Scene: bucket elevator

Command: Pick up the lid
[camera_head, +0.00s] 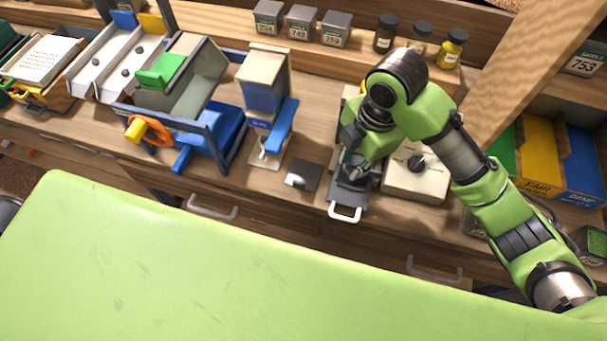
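My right arm comes in from the right, and its gripper (356,168) points down over a dark grey tray-like piece (345,194) with a white handle (345,213) at its front. The fingertips are low at a dark round shape there. The wrist and arm hide much of that spot, so I cannot tell whether the fingers are open or shut on anything. I cannot make out for sure which thing is the lid. A dark square plate (303,176) with a small bright patch lies left of the gripper. My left gripper is not in view.
A white box with a black knob (419,164) stands right of the gripper. A blue and beige device (264,92) and a machine with an orange wheel (150,133) stand left. Jars (451,48) and grey tins (302,22) line the shelf behind. A wooden post (520,75) rises at right.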

